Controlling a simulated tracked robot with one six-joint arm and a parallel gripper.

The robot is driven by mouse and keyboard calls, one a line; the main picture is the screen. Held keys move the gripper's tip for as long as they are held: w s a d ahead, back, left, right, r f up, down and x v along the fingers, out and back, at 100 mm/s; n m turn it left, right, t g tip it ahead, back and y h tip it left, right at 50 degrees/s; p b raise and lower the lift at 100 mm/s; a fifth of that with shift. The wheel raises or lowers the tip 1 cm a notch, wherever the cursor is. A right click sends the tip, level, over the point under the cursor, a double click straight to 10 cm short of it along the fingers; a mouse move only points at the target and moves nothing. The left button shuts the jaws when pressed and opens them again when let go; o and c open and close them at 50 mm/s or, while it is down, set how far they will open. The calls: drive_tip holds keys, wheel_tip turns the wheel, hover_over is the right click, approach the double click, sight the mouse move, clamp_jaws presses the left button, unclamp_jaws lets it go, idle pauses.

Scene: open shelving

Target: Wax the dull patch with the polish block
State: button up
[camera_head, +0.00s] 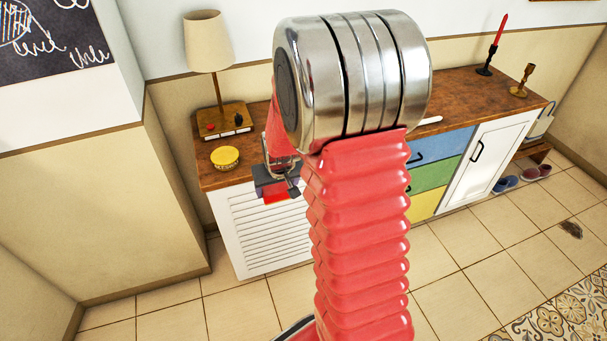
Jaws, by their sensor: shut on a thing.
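My gripper (279,180) hangs in front of the left end of a wooden-topped sideboard (240,181). It is shut on a small block with a dark grey upper part and a red lower part, which I take for the polish block (275,197). In the picture the block overlaps the sideboard's front edge; I cannot tell its exact distance from the wood. No dull patch can be clearly made out on the brown top. My own arm hides the middle of the top.
A red candle (497,37) and a brass candlestick (522,80) stand at the right end.

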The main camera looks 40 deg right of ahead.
drive_tip(key=a+f+n, duration=0.1)
drive_tip(key=a+f, duration=0.3)
drive_tip(key=a, duration=0.4)
drive_tip(key=w+a+f+n+y, duration=0.1)
drive_tip(key=a+f, duration=0.3)
drive_tip(key=a, duration=0.4)
drive_tip(key=shift+w+a+f+n, duration=0.2)
drive_tip(key=shift+a+n, duration=0.2)
drive_tip(key=shift+n, duration=0.3)
drive_tip(key=shift+a, duration=0.15)
